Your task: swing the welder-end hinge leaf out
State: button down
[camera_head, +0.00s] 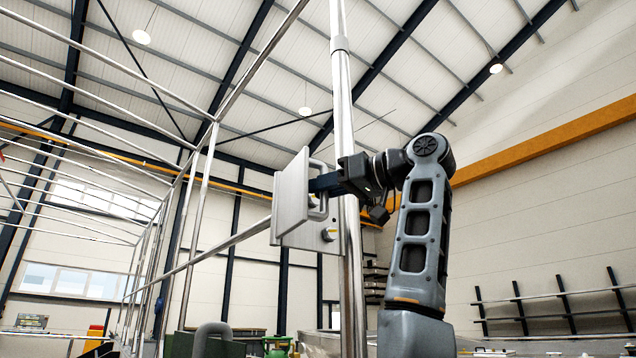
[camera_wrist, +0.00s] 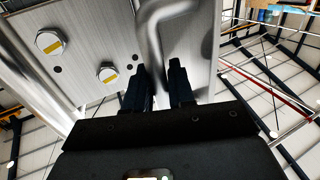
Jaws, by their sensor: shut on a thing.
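The hinge leaf (camera_head: 291,194) is a brushed metal plate beside an upright steel pole, with a bent tube handle (camera_head: 318,205) on its face. A second plate part (camera_head: 312,238) with a round bolt head shows behind and below it, reaching to the pole. My gripper (camera_head: 322,184) reaches in from the right, past the pole, and is shut on the handle. In the wrist view the handle (camera_wrist: 152,45) runs down between my two dark fingers (camera_wrist: 158,75). Two bolt heads with yellow marks (camera_wrist: 107,73) sit on the plate left of the fingers. The hinge pin is not clear.
The steel pole (camera_head: 352,270) stands close to my wrist, between the plate and my arm. A tube frame (camera_head: 200,190) extends to the left, with a slanting rail (camera_head: 225,243) ending near the plate. A wall rack (camera_head: 555,300) stands far right.

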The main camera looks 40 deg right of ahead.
jog(key=shift+w+d+y, duration=0.1)
jog(key=shift+d+y, duration=0.05)
jog(key=shift+y, duration=0.15)
jog(key=c, duration=1.1)
grip_release()
jog(key=b+v, duration=0.2)
jog(key=v, duration=0.5)
jog(key=shift+s+d, duration=0.15)
jog(key=shift+s, duration=0.2)
jog(key=shift+s, duration=0.1)
